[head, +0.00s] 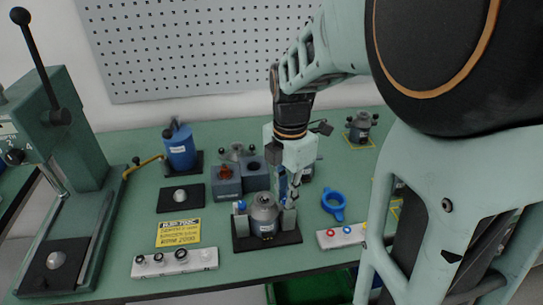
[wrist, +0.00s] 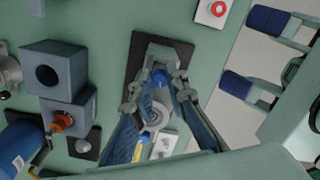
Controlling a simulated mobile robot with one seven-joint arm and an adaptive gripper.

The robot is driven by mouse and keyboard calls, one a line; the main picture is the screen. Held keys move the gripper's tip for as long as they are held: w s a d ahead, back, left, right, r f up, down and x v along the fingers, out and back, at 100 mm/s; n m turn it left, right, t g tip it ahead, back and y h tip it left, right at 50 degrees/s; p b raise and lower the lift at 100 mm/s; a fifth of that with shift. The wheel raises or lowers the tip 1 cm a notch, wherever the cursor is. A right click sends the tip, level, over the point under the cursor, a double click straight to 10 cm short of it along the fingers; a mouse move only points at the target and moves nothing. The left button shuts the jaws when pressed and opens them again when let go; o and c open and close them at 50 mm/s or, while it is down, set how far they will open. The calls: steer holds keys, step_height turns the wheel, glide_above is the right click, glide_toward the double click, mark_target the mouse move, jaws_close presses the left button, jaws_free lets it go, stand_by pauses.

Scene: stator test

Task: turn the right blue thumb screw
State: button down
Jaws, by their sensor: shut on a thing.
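A grey stator housing (head: 264,212) stands upright between two grey posts on a black base plate (head: 268,243). The left blue thumb screw (head: 241,206) sits on the left post. My gripper (head: 289,192) reaches down from above over the right post. In the wrist view its two fingers (wrist: 161,82) close around the right blue thumb screw (wrist: 160,77), one on each side. The stator also shows in the wrist view (wrist: 151,112), between the fingers and partly hidden. In the head view, the fingers largely hide the right screw.
Blue-grey blocks (head: 227,181) stand close behind. A green press (head: 75,150) stands far left.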

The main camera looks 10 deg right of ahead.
steer(key=m, duration=0.3)
steer(key=shift+m+p, duration=0.35)
steer(key=shift+m, duration=0.05)
steer(key=m, duration=0.3)
steer(key=shift+r+m+p, duration=0.1)
steer(key=shift+m+p, duration=0.2)
steer(key=shift+p, duration=0.05)
steer(key=m+p, duration=0.1)
steer(key=m, duration=0.5)
steer(key=shift+m, duration=0.4)
steer(key=c, duration=1.9)
jaws_free()
step_height(320, 180, up, 12)
